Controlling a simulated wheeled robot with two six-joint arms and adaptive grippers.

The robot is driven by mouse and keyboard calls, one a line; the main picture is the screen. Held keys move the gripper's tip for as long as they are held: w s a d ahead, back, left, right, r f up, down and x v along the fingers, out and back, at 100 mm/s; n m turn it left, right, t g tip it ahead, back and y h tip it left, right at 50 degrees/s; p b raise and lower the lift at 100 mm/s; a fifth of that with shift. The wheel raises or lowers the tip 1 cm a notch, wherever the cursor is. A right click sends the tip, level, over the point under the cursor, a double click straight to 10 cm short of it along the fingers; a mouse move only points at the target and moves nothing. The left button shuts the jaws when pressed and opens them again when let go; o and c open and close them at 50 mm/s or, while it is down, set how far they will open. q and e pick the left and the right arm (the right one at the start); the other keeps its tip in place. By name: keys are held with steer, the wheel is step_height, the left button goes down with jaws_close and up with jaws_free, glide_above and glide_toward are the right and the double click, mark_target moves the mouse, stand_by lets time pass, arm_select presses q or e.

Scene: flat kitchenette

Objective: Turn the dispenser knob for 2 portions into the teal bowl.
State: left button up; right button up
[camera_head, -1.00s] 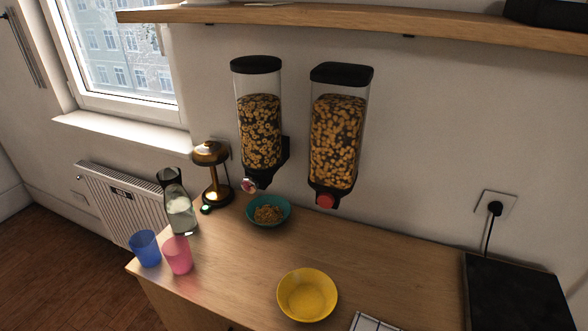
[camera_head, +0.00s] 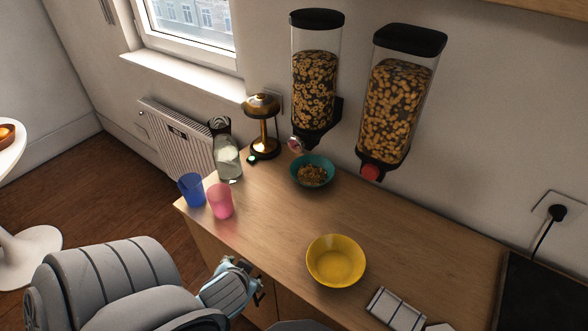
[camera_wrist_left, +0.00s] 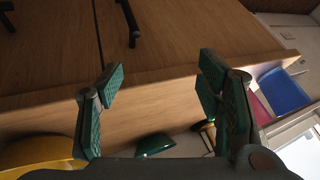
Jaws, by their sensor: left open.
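The teal bowl (camera_head: 329,166) stands on the counter below the left cereal dispenser (camera_head: 314,90) and holds some cereal. That dispenser has a pale, pinkish knob (camera_head: 295,146) at its base. The right dispenser (camera_head: 395,105) has a red knob (camera_head: 370,173). My left gripper (camera_head: 257,288) is low at the counter's front edge, well apart from the knobs. The left wrist view shows its green-padded fingers (camera_wrist_left: 155,90) spread with nothing between them. The teal bowl also shows in part there (camera_wrist_left: 154,145). My right gripper is out of view.
A yellow bowl (camera_head: 336,281) stands near the counter's front edge. Blue (camera_head: 192,190) and pink (camera_head: 220,201) cups, a carafe (camera_head: 227,158) and a brass lamp (camera_head: 263,125) stand on the left. A black hob (camera_head: 545,295) is far right.

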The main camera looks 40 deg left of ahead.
arm_select(q)
steer(key=w+a+r+n+t+y, duration=0.1)
steer(key=w+a+r+t+y, duration=0.1)
steer(key=w+a+r+t, duration=0.3)
steer(key=w+a+r+n+t+y, duration=0.15)
steer(key=w+a+r+t, duration=0.25)
steer(key=a+r, duration=0.4)
steer(key=m+t+h, duration=0.3)
steer(key=t+h, duration=0.1)
steer(key=h, duration=0.2)
glide_toward(294, 145)
steer(key=w+b, duration=0.1)
steer(key=w, duration=0.1)
steer(key=w+a+b, duration=0.1)
steer(key=w+b, duration=0.1)
steer(key=w, duration=0.1)
steer(key=w+b, duration=0.2)
steer(key=w, duration=0.1)
steer(key=shift+w+a+f, duration=0.1)
steer(key=shift+w+a, duration=0.1)
steer(key=shift+a, duration=0.1)
steer(key=shift+w+d+h, duration=0.1)
steer(key=shift+w+h, duration=0.25)
steer(key=shift+w, duration=0.2)
steer(key=c, duration=1.2)
